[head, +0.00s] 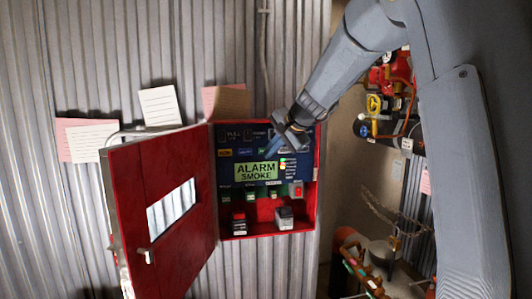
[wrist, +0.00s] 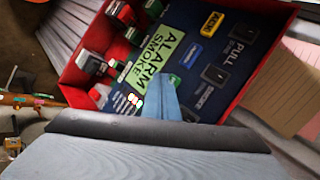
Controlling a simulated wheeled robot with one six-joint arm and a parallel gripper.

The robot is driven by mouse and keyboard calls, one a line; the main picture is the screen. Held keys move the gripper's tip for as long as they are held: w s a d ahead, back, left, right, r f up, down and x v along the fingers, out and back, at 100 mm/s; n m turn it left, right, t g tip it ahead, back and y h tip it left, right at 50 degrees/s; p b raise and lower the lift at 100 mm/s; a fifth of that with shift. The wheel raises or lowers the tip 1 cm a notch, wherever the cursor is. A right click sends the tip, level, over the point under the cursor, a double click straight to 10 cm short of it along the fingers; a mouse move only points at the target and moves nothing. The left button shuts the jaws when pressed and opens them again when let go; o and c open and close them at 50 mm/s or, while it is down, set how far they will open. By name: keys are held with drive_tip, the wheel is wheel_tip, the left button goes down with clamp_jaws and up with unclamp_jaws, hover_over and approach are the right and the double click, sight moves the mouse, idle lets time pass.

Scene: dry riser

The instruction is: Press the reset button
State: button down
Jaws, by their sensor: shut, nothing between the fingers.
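A red alarm box (head: 318,170) hangs open on a corrugated wall, with a dark blue panel inside. A lit green display (head: 257,173) reads ALARM SMOKE. Above it are a yellow button (head: 224,153), a blue button (head: 245,152) and a green button (wrist: 173,82). The yellow (wrist: 212,22) and blue (wrist: 188,52) buttons also show in the wrist view. Their small labels are too blurred for me to tell which is reset. My gripper (head: 271,151) is shut and empty, in front of the panel near the green button, which its fingers (wrist: 163,95) partly hide. I cannot tell whether they touch.
The red door (head: 175,245) stands open to the left. Lower in the box are black-and-red (head: 239,222) and grey (head: 284,217) blocks and a red switch (head: 296,188). Paper notes (head: 159,106) are on the wall. Pipes with a yellow valve wheel (head: 374,104) stand right.

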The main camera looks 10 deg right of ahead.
drive_tip(key=shift+w, duration=0.1)
drive_tip(key=shift+w, duration=0.3)
drive_tip(key=shift+w, duration=0.55)
idle(0.8)
drive_tip(key=shift+s, duration=0.95)
drive_tip(key=shift+s+b, duration=0.1)
drive_tip(key=shift+b, duration=0.2)
drive_tip(key=shift+s+b, duration=0.7)
drive_tip(key=shift+s, duration=1.7)
